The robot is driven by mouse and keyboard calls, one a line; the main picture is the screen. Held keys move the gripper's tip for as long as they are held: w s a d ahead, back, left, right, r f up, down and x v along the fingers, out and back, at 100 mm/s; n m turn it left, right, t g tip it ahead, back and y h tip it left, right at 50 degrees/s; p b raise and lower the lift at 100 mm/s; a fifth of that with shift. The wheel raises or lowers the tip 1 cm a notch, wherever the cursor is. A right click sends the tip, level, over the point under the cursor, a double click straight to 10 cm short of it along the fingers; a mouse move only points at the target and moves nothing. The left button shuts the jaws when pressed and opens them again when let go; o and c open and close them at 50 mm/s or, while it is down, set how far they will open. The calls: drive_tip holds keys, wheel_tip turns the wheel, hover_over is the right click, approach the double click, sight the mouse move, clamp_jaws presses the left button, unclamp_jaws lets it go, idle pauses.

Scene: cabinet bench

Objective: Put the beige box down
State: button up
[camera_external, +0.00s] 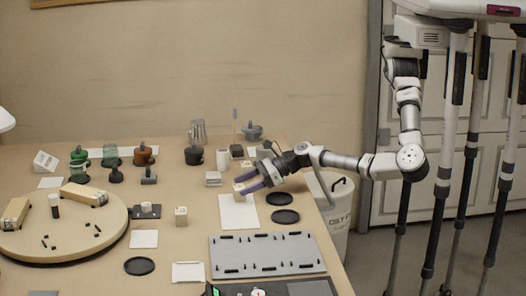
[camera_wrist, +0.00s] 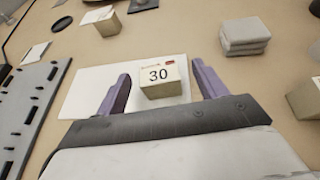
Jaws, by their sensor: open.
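The beige box (camera_wrist: 163,80) bears a label reading "30". In the wrist view it sits on a white sheet (camera_wrist: 86,88), between the two purple fingers of my gripper (camera_wrist: 160,88), with a visible gap on each side. In the external view my gripper (camera_external: 251,184) is low over the white sheet (camera_external: 239,217), and the box (camera_external: 243,187) shows small at its fingertips. My gripper is open. The underside of the box is hidden, so I cannot see its contact with the sheet directly.
A grey slotted board (camera_external: 267,256) lies in front of the sheet. Two black discs (camera_external: 285,216) lie to its right. Cups and jars (camera_external: 194,154) stand behind.

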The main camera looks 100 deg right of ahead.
sight(240, 186)
drive_tip(key=shift+p+x, duration=0.6)
drive_tip(key=shift+x, duration=1.55)
drive_tip(key=c, duration=1.2)
